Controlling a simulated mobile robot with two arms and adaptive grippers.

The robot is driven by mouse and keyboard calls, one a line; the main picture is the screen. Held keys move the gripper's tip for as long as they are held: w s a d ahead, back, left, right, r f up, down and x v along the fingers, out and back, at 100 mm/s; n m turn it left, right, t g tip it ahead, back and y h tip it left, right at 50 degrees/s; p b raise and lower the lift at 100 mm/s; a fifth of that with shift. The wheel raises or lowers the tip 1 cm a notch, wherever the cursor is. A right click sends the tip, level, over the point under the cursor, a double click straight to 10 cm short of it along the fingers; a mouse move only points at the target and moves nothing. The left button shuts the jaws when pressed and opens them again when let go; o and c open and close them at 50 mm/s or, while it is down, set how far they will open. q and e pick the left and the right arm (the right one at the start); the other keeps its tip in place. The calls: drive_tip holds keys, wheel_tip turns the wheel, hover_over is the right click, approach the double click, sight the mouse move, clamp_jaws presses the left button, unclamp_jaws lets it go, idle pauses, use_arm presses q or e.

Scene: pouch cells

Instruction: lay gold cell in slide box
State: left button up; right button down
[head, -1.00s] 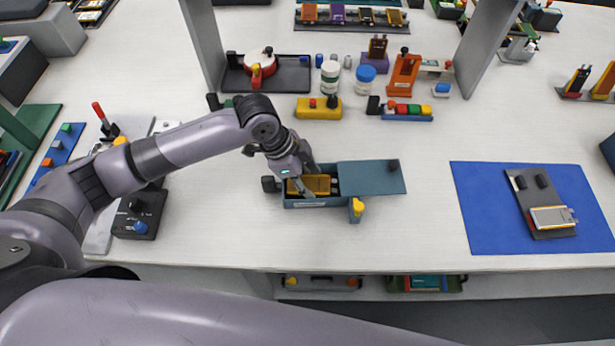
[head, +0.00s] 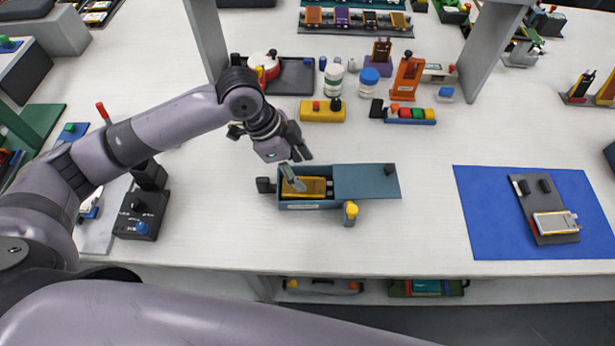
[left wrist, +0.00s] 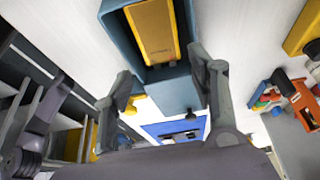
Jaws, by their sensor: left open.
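The gold cell (head: 312,188) lies flat inside the open left part of the blue-grey slide box (head: 366,182). The box's cover sits over its right part. In the left wrist view the gold cell (left wrist: 153,32) lies within the box walls (left wrist: 114,28). My left gripper (head: 298,169) is open and empty, above the back left of the box and apart from the cell. Its two spread fingers (left wrist: 168,92) also show in the left wrist view with nothing between them. My right gripper is not in view.
A yellow block (head: 322,111), white jars and an orange stand (head: 407,76) are behind the box. A blue mat (head: 475,215) with a dark plate holding a silver cell (head: 555,223) is at right. The table between box and mat is clear.

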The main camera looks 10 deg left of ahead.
use_arm(q)
drive_tip(key=v, duration=0.5)
drive_tip(key=shift+a+r, duration=0.1)
drive_tip(key=shift+r, duration=0.2)
